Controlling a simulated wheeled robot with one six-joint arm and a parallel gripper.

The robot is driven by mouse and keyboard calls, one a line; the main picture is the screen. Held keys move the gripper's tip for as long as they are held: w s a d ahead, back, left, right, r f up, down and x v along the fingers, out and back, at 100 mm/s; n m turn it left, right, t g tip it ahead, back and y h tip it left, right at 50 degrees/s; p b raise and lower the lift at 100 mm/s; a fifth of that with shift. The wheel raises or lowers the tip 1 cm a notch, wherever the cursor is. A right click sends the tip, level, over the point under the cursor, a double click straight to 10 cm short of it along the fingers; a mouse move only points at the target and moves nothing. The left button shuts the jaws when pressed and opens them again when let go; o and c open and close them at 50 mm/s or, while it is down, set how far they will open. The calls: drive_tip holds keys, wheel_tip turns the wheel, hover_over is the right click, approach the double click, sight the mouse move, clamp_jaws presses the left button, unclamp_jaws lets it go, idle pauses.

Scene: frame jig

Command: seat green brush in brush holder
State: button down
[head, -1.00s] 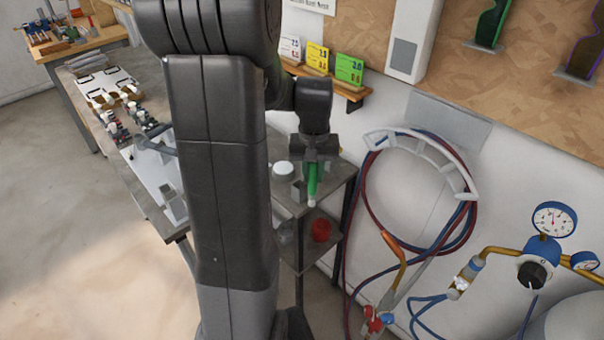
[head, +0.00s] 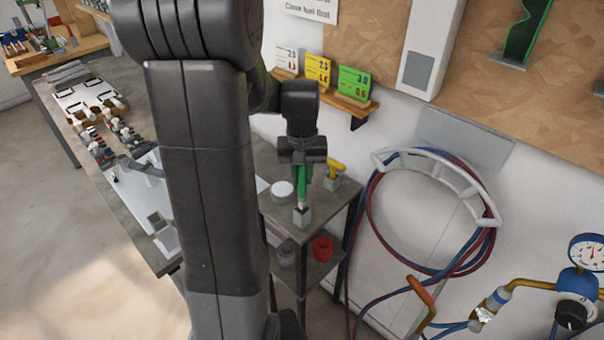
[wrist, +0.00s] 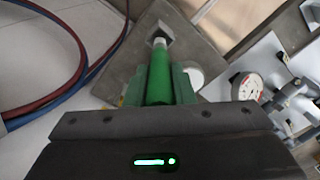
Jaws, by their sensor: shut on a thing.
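The green brush (head: 301,182) hangs upright below my gripper (head: 303,163), which is shut on it. Its pale lower end is right at the top of a small grey block, the brush holder (head: 301,217), near the front corner of the small side table. I cannot tell whether the end is inside the holder or just above it.
A yellow-handled thing (head: 336,164) stands in a second grey block just right of my gripper. A white round lid (head: 282,188) lies to the left. A red container (head: 321,249) is on the lower shelf. Hoses (head: 372,225) hang on the wall at right.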

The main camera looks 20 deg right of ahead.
sight(302, 191)
drive_tip(key=shift+f+b, duration=1.7)
drive_tip(key=shift+f, duration=0.85)
drive_tip(key=shift+f+b, duration=0.45)
drive_tip(key=shift+f, duration=0.15)
drive_tip(key=c, duration=1.2)
unclamp_jaws()
drive_tip(key=shift+o, duration=0.2)
drive_tip(key=shift+r, duration=0.1)
wheel_tip(302, 191, up, 14)
drive_tip(key=shift+f, duration=0.15)
drive_tip(key=shift+f, duration=0.1)
wheel_tip(302, 191, down, 14)
drive_tip(key=shift+r, duration=0.3)
